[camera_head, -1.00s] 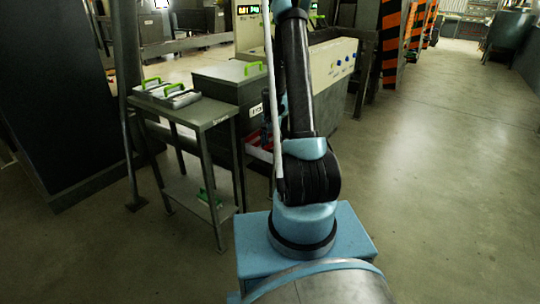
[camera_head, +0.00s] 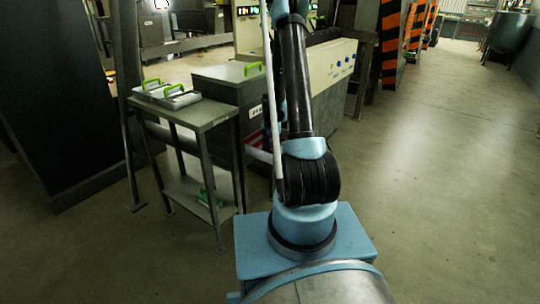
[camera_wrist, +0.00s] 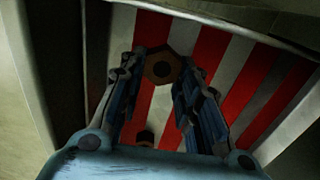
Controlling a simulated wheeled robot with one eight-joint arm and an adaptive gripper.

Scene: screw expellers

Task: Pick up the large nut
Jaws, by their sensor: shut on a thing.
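In the wrist view my gripper (camera_wrist: 164,62) is shut on a large hexagonal nut (camera_wrist: 161,55), brown with a dark round hole. The nut sits between the two fingertips, over a red-and-white striped surface. A smaller, dark nut-like piece (camera_wrist: 145,137) shows lower down between the fingers, partly hidden by my gripper's body. In the head view my arm hides the gripper and the nut.
The striped surface (camera_wrist: 209,50) has a pale raised rim (camera_wrist: 240,28) along its far side. In the head view a red-and-white tray (camera_head: 258,154) shows beside my arm. A grey table (camera_head: 207,116) with green-handled boxes (camera_head: 180,99) stands left. The floor at right is clear.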

